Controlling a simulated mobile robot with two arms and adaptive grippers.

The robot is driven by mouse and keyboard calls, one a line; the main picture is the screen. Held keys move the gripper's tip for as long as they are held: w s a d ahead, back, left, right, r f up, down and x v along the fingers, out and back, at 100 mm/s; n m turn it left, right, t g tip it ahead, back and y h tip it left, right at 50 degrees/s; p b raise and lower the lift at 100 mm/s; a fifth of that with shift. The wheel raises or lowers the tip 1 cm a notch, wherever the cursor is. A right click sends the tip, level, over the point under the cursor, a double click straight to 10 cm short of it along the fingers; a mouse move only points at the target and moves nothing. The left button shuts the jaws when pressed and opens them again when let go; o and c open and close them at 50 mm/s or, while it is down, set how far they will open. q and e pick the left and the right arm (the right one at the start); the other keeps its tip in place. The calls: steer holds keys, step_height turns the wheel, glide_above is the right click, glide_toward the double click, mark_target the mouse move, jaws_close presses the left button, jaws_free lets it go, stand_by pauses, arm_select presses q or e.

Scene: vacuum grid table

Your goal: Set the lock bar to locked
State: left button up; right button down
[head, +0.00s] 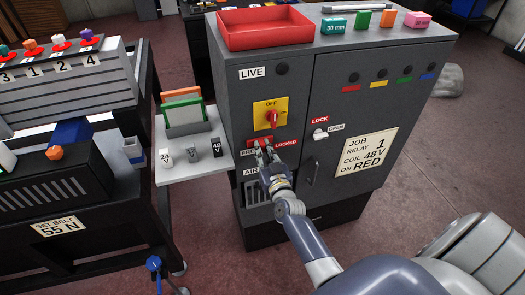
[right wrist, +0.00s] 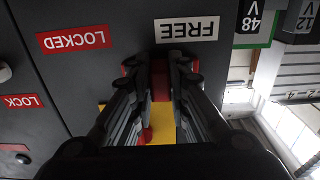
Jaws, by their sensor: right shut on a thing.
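The lock bar, a small red piece, (head: 254,144) sits on the grey cabinet front below the yellow switch plate (head: 265,105). My right gripper (head: 264,152) is at the bar, with its fingers closed around it. In the right wrist view, which is upside down, red of the bar (right wrist: 160,82) shows between the two fingers. The gripper lines up with the white FREE label (right wrist: 187,28). The red LOCKED label (right wrist: 73,40) lies off to one side. In the head view the gripper partly hides the bar and the FREE label. My left gripper is not in view.
The red OFF/ON knob (head: 272,118) is just above the bar. A white LOCK/OPEN latch (head: 320,134) is on the door to the right. A side shelf (head: 195,157) with several weight-like blocks stands left. A red tray (head: 263,28) is on top.

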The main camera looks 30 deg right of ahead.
steer(key=d, duration=0.2)
steer(key=s+d, duration=0.1)
steer(key=d, duration=0.2)
steer(key=shift+s+d, duration=0.15)
steer(key=shift+d, duration=0.05)
steer(key=c, duration=1.5)
jaws_free()
steer(key=shift+a, duration=0.1)
steer(key=shift+s+a+f, duration=0.1)
steer(key=shift+s, duration=0.15)
steer(key=v, duration=1.1)
steer(key=shift+s+a, duration=0.1)
steer(key=shift+s, duration=0.1)
